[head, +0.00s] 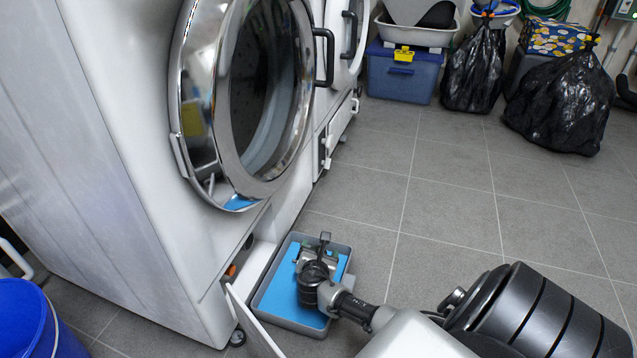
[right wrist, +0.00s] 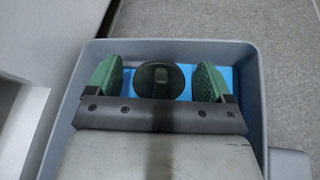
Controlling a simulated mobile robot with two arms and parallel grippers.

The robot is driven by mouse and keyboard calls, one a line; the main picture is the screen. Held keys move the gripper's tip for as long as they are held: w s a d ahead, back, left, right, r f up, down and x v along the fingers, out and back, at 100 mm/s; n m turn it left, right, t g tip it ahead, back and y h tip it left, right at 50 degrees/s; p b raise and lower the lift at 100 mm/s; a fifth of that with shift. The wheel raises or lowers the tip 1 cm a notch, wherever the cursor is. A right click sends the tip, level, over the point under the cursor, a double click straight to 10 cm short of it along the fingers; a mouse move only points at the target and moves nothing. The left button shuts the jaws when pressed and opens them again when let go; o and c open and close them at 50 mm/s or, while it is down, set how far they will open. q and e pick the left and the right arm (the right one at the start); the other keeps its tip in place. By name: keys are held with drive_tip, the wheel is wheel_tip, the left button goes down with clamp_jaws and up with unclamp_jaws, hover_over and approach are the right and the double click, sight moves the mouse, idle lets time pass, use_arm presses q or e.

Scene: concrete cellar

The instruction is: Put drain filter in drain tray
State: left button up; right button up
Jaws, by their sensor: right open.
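The drain filter (right wrist: 160,82), a dark round cap with a raised grip, is in the grey drain tray (right wrist: 256,112) in the right wrist view. My right gripper (right wrist: 160,84) is open, with one green-padded finger on each side of the filter and a visible gap to both. In the head view my right gripper (head: 318,250) reaches down into the drain tray (head: 288,324), which has a blue inside and stands on the floor before the washing machine. The filter cannot be made out there behind my gripper. My left gripper is not in view.
A white flap (head: 252,322) hangs open beside the tray. A blue bucket (head: 25,320) stands at the left. Bin bags (head: 560,105) and a blue box (head: 400,75) are at the back. The tiled floor on the right is clear.

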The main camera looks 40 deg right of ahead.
drive_tip(key=shift+r, duration=0.15)
drive_tip(key=s+a+r+p, duration=0.2)
drive_tip(key=p, duration=0.1)
drive_tip(key=shift+r, duration=0.15)
drive_tip(key=p+v, duration=0.5)
drive_tip(key=v, duration=0.3)
drive_tip(key=shift+w, duration=0.1)
drive_tip(key=shift+s+a, duration=0.35)
drive_tip(key=shift+a, duration=0.1)
